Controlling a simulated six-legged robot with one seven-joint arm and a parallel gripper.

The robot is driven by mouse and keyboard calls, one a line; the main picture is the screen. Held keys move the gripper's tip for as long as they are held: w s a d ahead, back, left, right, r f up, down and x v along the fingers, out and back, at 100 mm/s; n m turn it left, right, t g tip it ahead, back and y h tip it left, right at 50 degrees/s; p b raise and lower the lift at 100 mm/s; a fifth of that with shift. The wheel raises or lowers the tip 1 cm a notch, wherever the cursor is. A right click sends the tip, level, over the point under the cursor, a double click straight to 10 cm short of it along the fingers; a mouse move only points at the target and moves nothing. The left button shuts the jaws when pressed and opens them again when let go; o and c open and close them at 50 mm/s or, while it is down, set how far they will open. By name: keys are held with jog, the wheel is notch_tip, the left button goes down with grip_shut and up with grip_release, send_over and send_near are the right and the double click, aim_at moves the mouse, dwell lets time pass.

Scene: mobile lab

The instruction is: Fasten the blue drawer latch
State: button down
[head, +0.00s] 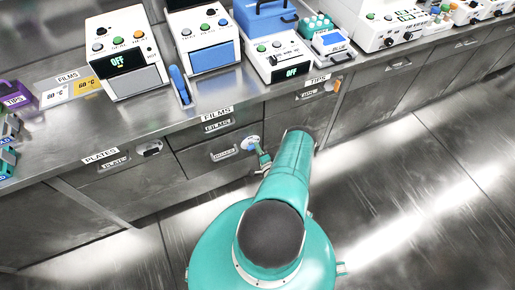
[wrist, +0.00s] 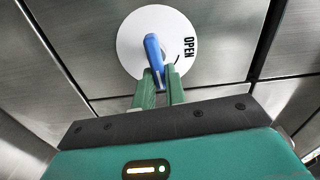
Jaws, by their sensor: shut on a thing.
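The blue drawer latch (wrist: 154,55) is a blue lever on a round white dial (wrist: 130,45) marked OPEN, seen in the wrist view. The lever stands nearly upright, slightly tilted, and the OPEN label is to its right. My gripper (wrist: 161,80) has its two green fingers closed around the lower end of the lever. In the head view the dial (head: 250,142) is on the drawer front below the FILMS labels, with my gripper (head: 262,155) at it. My gripper hides most of the lever there.
Drawers labelled PLATES (head: 100,160) and TIPS (head: 310,92) flank the FILMS drawers (head: 217,125). A steel counter (head: 190,112) above holds several lab devices, including one with a blue front (head: 212,57). The floor (head: 420,200) to the right is clear.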

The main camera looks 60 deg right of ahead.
jog(key=shift+m, duration=0.6)
jog(key=c, duration=1.4)
grip_release()
jog(key=shift+c, duration=0.2)
jog(key=v, duration=1.4)
jog(key=shift+f, duration=0.15)
